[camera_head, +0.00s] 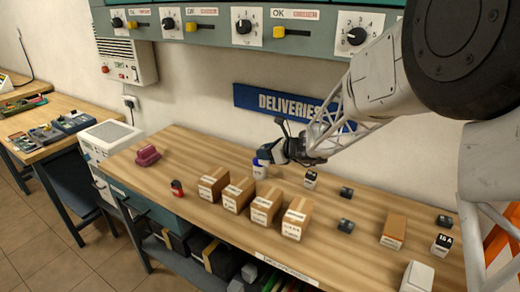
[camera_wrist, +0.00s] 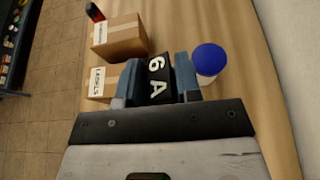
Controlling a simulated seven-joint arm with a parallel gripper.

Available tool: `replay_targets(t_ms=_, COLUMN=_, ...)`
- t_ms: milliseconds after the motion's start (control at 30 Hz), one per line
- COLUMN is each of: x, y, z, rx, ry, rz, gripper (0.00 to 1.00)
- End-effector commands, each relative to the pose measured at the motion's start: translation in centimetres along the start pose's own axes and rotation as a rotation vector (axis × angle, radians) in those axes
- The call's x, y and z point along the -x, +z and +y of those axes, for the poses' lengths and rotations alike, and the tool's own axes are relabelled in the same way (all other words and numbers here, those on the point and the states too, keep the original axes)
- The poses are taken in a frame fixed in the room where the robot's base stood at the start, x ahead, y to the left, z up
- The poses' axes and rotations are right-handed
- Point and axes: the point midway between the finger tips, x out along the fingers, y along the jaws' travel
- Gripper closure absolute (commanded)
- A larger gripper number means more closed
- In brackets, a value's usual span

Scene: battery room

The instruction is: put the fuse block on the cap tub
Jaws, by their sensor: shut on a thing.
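My gripper (camera_head: 285,152) is above the wooden bench near its back edge. In the wrist view its blue fingers (camera_wrist: 158,80) are shut on a black fuse block (camera_wrist: 157,77) with a white "6 A" label. I cannot make the held block out clearly in the head view. The cap tub, a white tub with a blue lid (camera_head: 260,168), stands just left of and below the gripper in the head view. In the wrist view the cap tub (camera_wrist: 209,61) is to the right of the fingers, apart from the held block.
Several cardboard boxes (camera_head: 265,204) stand in a row in front of the tub. A red and black item (camera_head: 177,188) and a pink item (camera_head: 148,155) lie left. Other labelled blocks (camera_head: 441,244), small dark pieces (camera_head: 346,192) and a brown box (camera_head: 394,231) are right.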

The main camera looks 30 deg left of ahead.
Motion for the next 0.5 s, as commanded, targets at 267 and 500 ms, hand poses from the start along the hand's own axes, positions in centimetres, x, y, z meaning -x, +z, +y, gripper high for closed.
replay_targets(t_ms=267, x=-2.5, y=0.6, z=-2.9, rx=-0.001, ry=0.000, rz=0.000, gripper=0.94)
replay_targets(t_ms=500, x=-4.5, y=1.2, z=-5.2, rx=0.001, ry=-0.001, rz=-0.001, gripper=0.94)
